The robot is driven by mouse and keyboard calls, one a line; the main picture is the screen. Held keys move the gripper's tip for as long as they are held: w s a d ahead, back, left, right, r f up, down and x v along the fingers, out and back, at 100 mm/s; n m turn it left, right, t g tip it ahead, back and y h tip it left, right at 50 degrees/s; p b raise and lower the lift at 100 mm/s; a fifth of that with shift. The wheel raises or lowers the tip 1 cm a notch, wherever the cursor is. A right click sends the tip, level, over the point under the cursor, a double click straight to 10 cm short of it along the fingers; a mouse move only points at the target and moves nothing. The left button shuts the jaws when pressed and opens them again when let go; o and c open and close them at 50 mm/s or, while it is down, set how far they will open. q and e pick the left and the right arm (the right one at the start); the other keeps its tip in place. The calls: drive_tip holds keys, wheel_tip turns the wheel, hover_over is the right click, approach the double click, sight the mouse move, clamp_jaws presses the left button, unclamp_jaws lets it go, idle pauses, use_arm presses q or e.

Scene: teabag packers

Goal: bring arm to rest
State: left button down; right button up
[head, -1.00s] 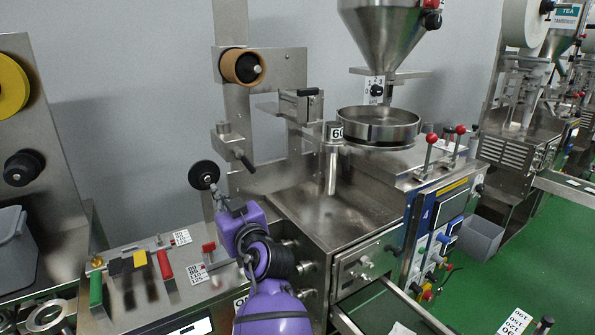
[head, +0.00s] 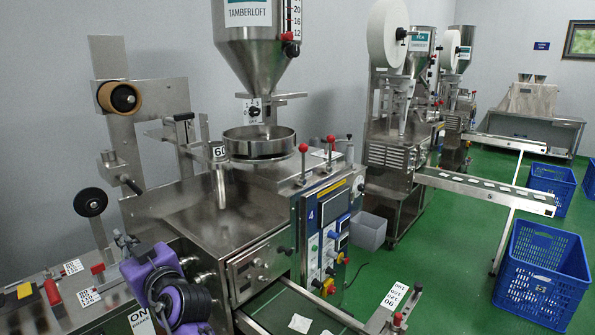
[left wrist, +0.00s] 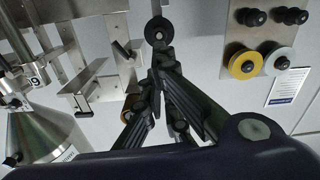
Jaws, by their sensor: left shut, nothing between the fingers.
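My purple left arm (head: 165,285) comes in at the lower left of the head view, in front of the steel teabag machine (head: 215,235). Its left gripper (head: 122,240) is a small dark shape just beyond the purple wrist, beside the machine's left edge. In the left wrist view the dark fingers of the left gripper (left wrist: 161,62) come together at their tips with nothing between them. My right gripper is in neither view.
A black reel (head: 91,202) stands close behind my left gripper. A side bench (head: 70,310) with coloured handles is at lower left. Blue crates (head: 543,270) and open green floor lie to the right.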

use_arm(q)
drive_tip(key=w+d+f+m+t+h, duration=0.35)
drive_tip(key=d+m+h, duration=0.25)
drive_tip(key=d, duration=0.2)
drive_tip(key=s+d+f+m+h+p, duration=0.1)
drive_tip(key=s+d+f+m+h, duration=0.2)
drive_tip(key=s+f, duration=0.35)
drive_tip(key=s+d+f+m+h+p, duration=0.1)
drive_tip(key=s+d+f+m+h, duration=0.2)
drive_tip(key=f, duration=0.7)
drive_tip(key=s+d+f+g, duration=0.1)
drive_tip(key=s+f+g, duration=0.1)
drive_tip(key=s+f, duration=0.5)
drive_tip(key=s+f+g+h+p, duration=0.1)
drive_tip(key=s+f, duration=0.6)
drive_tip(key=s, duration=0.9)
drive_tip(key=s+d+f+g+h, duration=0.1)
drive_tip(key=s+f+g, duration=0.2)
drive_tip(key=s+f, duration=0.4)
drive_tip(key=s, duration=0.5)
drive_tip(key=shift+s+d, duration=0.3)
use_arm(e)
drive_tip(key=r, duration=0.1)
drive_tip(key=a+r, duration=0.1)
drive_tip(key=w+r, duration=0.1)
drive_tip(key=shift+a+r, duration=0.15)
